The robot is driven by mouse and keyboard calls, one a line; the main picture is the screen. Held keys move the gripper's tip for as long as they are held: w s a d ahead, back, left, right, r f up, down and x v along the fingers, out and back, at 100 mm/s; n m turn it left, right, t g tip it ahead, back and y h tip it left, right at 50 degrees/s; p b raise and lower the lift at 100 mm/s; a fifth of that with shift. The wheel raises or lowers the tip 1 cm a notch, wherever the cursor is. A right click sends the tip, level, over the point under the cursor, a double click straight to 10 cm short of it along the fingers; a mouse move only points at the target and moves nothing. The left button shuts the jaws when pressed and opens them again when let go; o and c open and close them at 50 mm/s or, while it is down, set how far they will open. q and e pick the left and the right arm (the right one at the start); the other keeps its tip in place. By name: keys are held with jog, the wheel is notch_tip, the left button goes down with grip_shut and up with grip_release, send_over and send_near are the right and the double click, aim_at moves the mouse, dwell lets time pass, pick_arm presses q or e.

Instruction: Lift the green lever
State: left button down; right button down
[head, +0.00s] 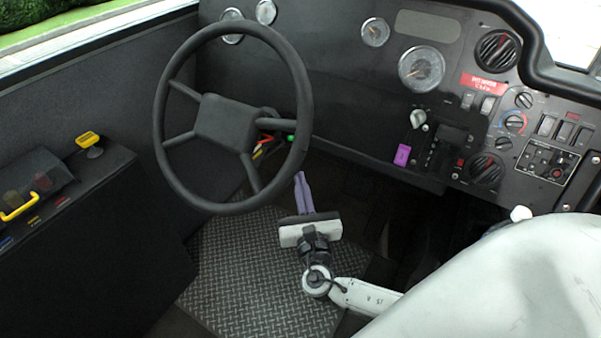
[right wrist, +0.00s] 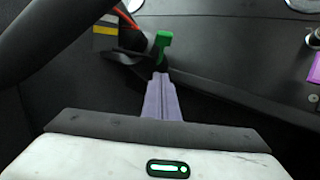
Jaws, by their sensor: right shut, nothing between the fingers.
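The green lever (right wrist: 163,42) stands out from the steering column, just past my right fingertips in the right wrist view. In the head view only a small bit of the green lever (head: 290,138) shows, through the lower right of the steering wheel. My right gripper (head: 299,176) is shut and empty, its purple fingers pointing up toward the lever from below. In the right wrist view the shut fingertips (right wrist: 159,76) lie close below the lever's base. I cannot tell whether they touch it. My left gripper is not in view.
The steering wheel (head: 304,95) stands left of and above my right gripper. Red and yellow levers (head: 264,146) sit left of the green one. The dashboard (head: 340,100) spans the back. The floor (head: 245,265) is clear.

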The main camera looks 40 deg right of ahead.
pick_arm(q)
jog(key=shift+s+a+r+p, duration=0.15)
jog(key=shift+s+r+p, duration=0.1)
jog(key=shift+p, duration=0.4)
pick_arm(e)
jog(key=s+a+r, duration=0.3)
jog(key=s, duration=0.3)
jog(key=shift+s+r, duration=0.15)
jog(key=shift+s, duration=0.05)
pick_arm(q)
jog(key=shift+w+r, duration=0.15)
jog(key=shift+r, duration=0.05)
pick_arm(e)
jog(key=shift+a, duration=0.1)
